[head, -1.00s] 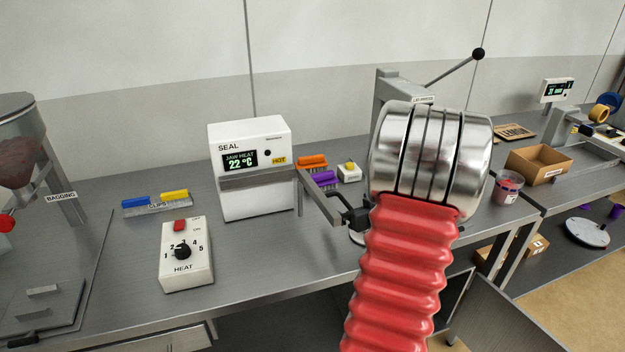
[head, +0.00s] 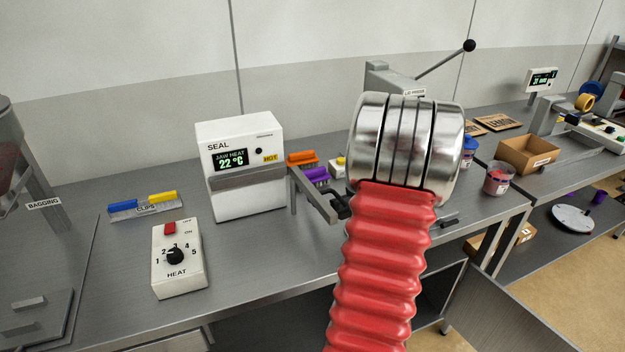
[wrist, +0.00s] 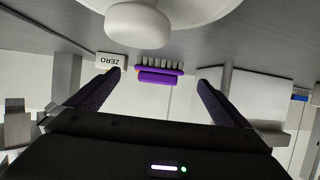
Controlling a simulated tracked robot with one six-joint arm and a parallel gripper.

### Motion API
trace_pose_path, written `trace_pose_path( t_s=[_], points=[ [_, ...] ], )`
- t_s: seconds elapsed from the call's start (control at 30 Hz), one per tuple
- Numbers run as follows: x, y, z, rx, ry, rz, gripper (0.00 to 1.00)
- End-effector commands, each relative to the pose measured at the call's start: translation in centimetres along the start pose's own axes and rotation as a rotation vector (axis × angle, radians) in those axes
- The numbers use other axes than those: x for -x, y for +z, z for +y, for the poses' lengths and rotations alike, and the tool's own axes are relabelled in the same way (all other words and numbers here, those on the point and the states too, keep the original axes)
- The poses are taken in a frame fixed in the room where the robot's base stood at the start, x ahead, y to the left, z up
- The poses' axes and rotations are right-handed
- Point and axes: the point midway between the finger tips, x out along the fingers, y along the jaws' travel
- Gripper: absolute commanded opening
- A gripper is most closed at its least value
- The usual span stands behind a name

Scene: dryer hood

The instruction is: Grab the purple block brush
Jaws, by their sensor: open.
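The purple block brush (head: 315,174) lies on the bench just right of the white SEAL machine, in front of an orange brush (head: 302,158). In the wrist view the purple brush (wrist: 158,77) shows between the two fingers of my gripper (wrist: 159,78), with its pale bristle tufts toward the top of the picture. My gripper is open, with a gap on each side of the brush, and nothing is held. I cannot tell how far ahead of the fingertips the brush is. In the head view my arm hides most of the gripper.
A small white box (head: 338,163) with a yellow button stands near the brushes, marked ZERO in the wrist view (wrist: 110,60). A round white object with a knob (wrist: 138,25) is close by.

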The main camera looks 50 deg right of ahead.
Motion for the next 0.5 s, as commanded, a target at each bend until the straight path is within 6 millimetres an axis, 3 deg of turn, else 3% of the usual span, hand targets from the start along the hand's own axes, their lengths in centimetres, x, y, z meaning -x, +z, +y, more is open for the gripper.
trace_pose_path(
  t_s=[0.3, 0.5],
  points=[
    [-4.4, -1.8, -0.2, 0.002, -0.003, 0.000, 1.00],
    [-5.3, -2.2, -0.2, 0.001, -0.002, 0.000, 1.00]
  ],
)
